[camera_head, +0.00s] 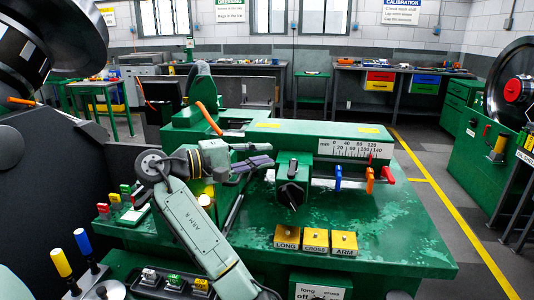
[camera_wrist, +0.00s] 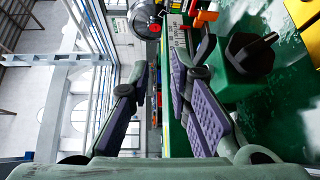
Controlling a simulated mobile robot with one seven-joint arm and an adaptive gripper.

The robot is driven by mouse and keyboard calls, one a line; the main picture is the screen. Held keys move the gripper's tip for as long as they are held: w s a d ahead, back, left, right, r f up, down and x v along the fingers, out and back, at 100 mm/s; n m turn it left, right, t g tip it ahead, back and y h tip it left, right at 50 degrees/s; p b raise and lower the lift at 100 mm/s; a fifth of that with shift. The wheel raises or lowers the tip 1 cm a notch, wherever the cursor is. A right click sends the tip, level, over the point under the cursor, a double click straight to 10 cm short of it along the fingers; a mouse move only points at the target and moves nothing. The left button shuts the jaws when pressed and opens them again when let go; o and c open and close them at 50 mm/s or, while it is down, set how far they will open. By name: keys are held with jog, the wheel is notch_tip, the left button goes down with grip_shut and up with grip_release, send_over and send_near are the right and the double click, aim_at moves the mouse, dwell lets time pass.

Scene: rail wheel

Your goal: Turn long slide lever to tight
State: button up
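My gripper (camera_head: 264,155) is open and empty above the green machine bed, left of the slide block with the black knob (camera_head: 290,194). In the wrist view my gripper (camera_wrist: 158,66) shows two purple-padded fingers with a clear gap. A blue lever (camera_head: 338,178), an orange lever (camera_head: 370,181) and a red lever (camera_head: 388,175) hang along the slide below the millimetre scale (camera_head: 355,149). Another, longer orange lever (camera_head: 209,118) leans behind my arm. No lever touches the fingers. I cannot tell which lever is the long slide lever, nor any tight marking.
Yellow buttons labelled LONG (camera_head: 286,237), CROSS (camera_head: 315,240) and ARM (camera_head: 344,243) stand at the bed's front. In the wrist view the black knob (camera_wrist: 250,52) is close to the right finger. The bed's right part is clear.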

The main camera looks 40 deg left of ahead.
jog(key=shift+v, duration=0.75)
jog(key=shift+a+f, duration=0.1)
jog(key=shift+f, duration=0.1)
